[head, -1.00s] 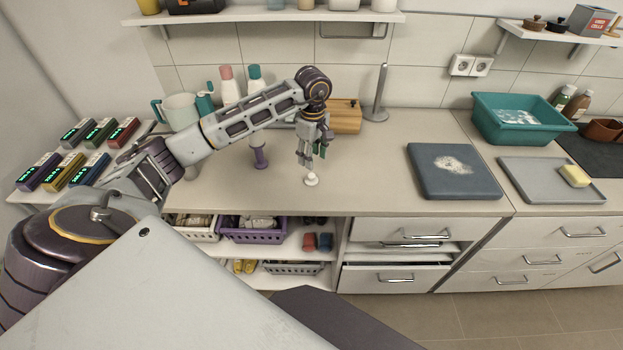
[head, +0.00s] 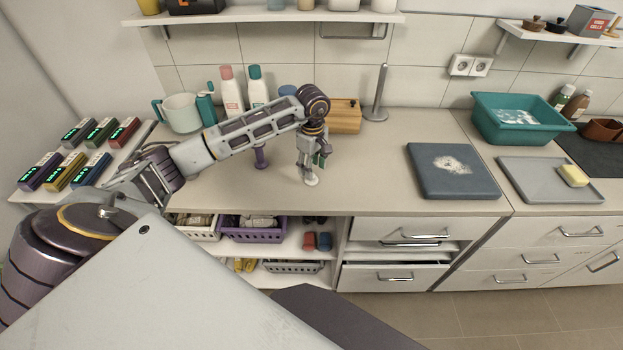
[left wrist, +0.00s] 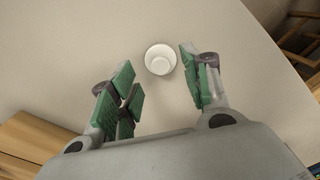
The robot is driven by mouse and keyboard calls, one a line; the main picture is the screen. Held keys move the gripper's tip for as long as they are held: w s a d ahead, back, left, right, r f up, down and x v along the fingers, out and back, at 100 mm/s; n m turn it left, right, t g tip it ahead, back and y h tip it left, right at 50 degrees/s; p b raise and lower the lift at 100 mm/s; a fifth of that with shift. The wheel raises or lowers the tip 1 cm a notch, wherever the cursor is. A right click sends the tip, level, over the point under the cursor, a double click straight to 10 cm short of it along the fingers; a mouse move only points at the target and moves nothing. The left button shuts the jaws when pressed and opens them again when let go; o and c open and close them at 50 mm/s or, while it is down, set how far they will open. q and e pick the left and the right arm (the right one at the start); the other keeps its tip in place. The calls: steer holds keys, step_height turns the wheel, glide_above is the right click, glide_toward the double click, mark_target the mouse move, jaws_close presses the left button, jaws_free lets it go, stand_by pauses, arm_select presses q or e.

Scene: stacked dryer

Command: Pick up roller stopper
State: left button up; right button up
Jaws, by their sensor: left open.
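A small white round piece, which looks like the roller stopper (head: 312,181), stands on the counter (head: 370,190) near its front edge. In the left wrist view its white round shape (left wrist: 160,59) shows from above, just ahead of the gap between the fingers. My left gripper (head: 312,168) points down directly over it, with the fingers hiding part of it. In the left wrist view the green-padded fingers (left wrist: 158,84) are spread apart with nothing between the pads. My right gripper is not in view.
A purple upright piece (head: 261,157) stands left of the gripper. A wooden block (head: 346,116) and a paper-towel stand (head: 379,95) are behind. A dark blue board (head: 453,180) lies to the right, with clear counter between.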

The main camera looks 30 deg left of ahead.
arm_select(q)
steer(key=shift+a+f+p, duration=0.1)
steer(key=shift+f+p, duration=0.45)
steer(key=shift+f, duration=1.5)
steer(key=shift+c, duration=0.5)
steer(key=c, duration=0.7)
